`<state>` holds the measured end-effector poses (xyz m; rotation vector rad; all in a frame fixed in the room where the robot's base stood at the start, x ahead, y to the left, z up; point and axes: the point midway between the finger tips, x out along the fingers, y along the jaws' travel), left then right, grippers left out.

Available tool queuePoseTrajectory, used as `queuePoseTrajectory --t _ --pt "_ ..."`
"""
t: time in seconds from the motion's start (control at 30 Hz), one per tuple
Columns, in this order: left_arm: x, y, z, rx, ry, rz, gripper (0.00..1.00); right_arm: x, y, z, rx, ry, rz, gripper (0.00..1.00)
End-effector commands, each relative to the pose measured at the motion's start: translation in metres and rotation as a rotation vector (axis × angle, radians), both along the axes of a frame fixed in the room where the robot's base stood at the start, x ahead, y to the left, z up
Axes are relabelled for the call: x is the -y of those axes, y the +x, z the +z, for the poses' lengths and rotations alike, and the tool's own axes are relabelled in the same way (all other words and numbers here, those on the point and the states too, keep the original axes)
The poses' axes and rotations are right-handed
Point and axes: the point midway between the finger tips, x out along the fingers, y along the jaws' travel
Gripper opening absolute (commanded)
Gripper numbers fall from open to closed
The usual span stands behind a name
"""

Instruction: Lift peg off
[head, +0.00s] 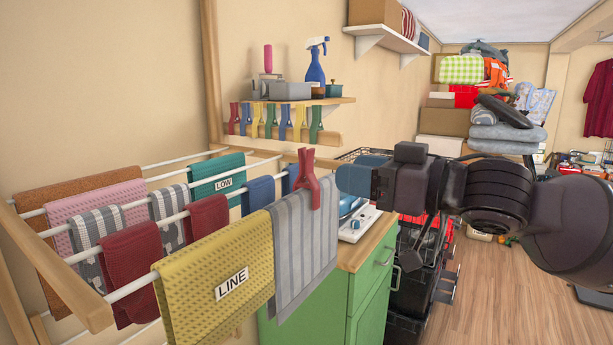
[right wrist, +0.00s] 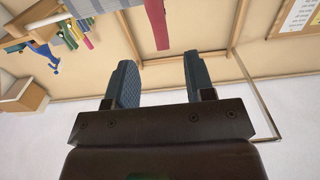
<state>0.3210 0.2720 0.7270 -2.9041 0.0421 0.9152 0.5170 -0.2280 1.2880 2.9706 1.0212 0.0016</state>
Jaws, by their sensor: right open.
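A red peg (head: 308,180) is clipped upright over a grey striped cloth (head: 305,240) on the front bar of the drying rack (head: 95,310). My right gripper (head: 345,180) is just right of the peg in the head view, with its blue-grey fingers pointing left toward it. The right wrist view shows those fingers (right wrist: 157,70) apart and empty, with the red peg (right wrist: 157,25) beyond the tips, roughly in line with the gap. The peg's lower jaws partly overlap the cloth. My left gripper is out of view.
Yellow LINE cloth (head: 215,280) hangs left of the striped cloth. Several coloured pegs (head: 270,120) hang under a wall shelf (head: 300,101) holding a blue spray bottle (head: 316,65). A green cabinet (head: 345,300) stands below the gripper.

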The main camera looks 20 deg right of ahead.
Motion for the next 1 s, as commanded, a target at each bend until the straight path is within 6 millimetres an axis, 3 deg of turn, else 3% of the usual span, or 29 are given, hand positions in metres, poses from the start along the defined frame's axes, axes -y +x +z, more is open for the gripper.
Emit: queuePoseTrajectory --t 0.5,1.0 --pt "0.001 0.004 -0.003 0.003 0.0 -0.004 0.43 -0.026 0.034 -0.001 0.0 0.004 0.001 0.49" --pt "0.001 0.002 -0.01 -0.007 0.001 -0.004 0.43 -0.042 0.053 0.0 0.0 0.002 0.002 0.49"
